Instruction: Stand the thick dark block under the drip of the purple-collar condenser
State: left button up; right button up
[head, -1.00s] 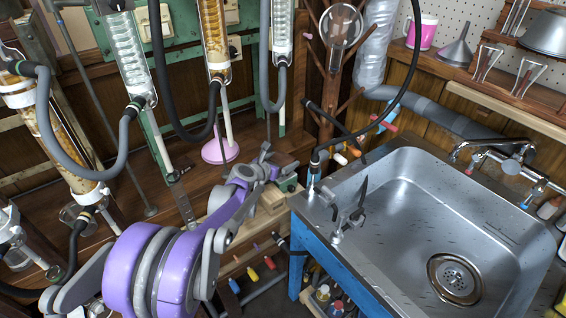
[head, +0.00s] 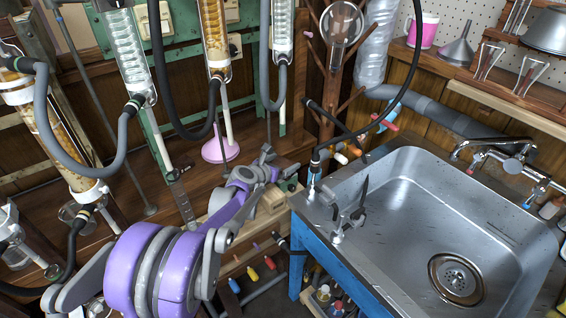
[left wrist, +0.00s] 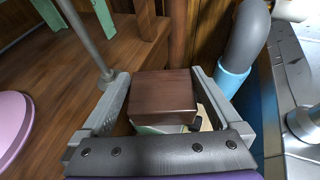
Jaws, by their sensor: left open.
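A thick dark brown block (left wrist: 163,92) lies between the two fingers of my left gripper (left wrist: 160,84) in the left wrist view, with a gap at least on its right side. In the head view my left gripper (head: 262,168) is at the bench edge beside the sink, and I cannot make out the block there. Several glass condensers hang at the back: one with a green ring (head: 130,60), an amber-filled one (head: 215,35) and a clear one (head: 283,30). I cannot tell which collar is purple. My right gripper is not in view.
The steel sink (head: 400,170) is to the right. Grey and black hoses hang around the condensers. Pale blocks (head: 270,200) are beside my gripper.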

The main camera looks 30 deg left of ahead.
pick_arm(q)
jog(key=shift+r, duration=0.35)
jog(key=p+v, duration=0.3)
jog(key=v, duration=0.9)
jog(key=s+d+f+m+g+h, duration=0.1)
jog(key=s+d+f+m+g, duration=0.15)
jog(key=s+d+m, duration=0.6)
jog(key=s+d+f+m+g+h, duration=0.1)
jog(key=s+d+m+g+h, duration=0.3)
jog(key=d+m, duration=0.65)
jog(key=s+d+f+m+g+y, duration=0.1)
jog(key=s+f+m+y, duration=0.1)
jog(key=s+m, duration=0.6)
jog(key=s+f+m+g+y, duration=0.1)
jog(key=s+f+m+y, duration=0.1)
jog(key=s+m, duration=0.6)
jog(key=shift+s+d+f+m+g+y, duration=0.2)
jog(key=shift+d+f+m+g+y, duration=0.2)
jog(key=shift+m+y, duration=0.1)
